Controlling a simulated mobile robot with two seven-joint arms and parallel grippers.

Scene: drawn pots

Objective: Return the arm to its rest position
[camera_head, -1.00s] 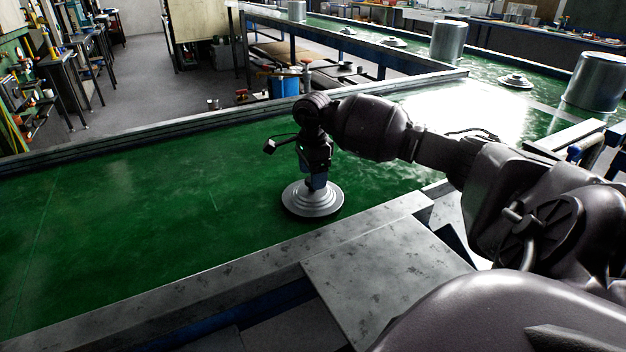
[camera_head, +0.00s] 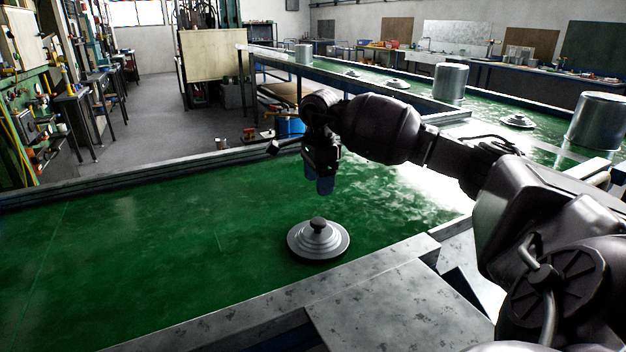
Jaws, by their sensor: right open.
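My right arm comes in from the right over the green conveyor belt (camera_head: 130,240). My right gripper (camera_head: 322,188) points down above the belt, open and empty. A round stepped metal lid (camera_head: 303,243) with a dark knob lies flat on the near belt, below the gripper and apart from it. My left gripper is not in view.
A metal frame edge (camera_head: 390,285) runs along the near side of the belt. A second belt at the back right carries metal pots (camera_head: 450,84) (camera_head: 597,122) and several lids (camera_head: 517,121). The left part of the near belt is clear.

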